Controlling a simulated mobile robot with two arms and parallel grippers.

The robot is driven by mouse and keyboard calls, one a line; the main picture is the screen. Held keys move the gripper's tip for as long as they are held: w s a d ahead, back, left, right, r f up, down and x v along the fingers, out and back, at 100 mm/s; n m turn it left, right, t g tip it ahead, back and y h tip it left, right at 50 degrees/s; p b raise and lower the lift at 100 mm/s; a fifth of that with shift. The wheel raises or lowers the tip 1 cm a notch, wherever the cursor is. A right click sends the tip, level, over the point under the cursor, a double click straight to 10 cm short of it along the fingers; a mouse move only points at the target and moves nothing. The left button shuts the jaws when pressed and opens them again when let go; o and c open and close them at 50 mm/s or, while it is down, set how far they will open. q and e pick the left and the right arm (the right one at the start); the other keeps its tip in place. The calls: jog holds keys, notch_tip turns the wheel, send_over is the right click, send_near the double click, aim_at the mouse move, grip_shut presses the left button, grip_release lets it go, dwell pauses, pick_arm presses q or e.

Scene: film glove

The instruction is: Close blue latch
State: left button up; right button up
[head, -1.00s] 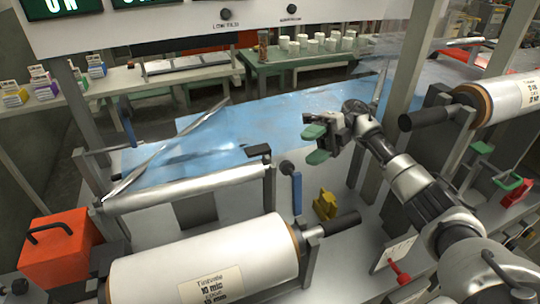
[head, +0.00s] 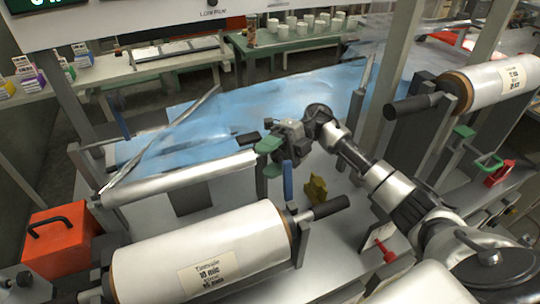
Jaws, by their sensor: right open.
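The blue latch (head: 288,180) is an upright blue handle beside the right end of the front roller bar, above the large film roll. My right gripper (head: 269,158) has green finger pads and is open with nothing seen between them. In the picture it is just above and to the left of the blue latch's top. I cannot tell whether it touches the latch. My left gripper is not in view.
A white film roll (head: 205,262) lies in front, with a black shaft end on its right. A yellow part (head: 316,188) stands right of the latch. An orange box (head: 60,240) is at left. Blue film (head: 210,130) spreads behind. Another blue handle (head: 119,117) is at far left.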

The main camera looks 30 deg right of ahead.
grip_shut()
dwell(0.3)
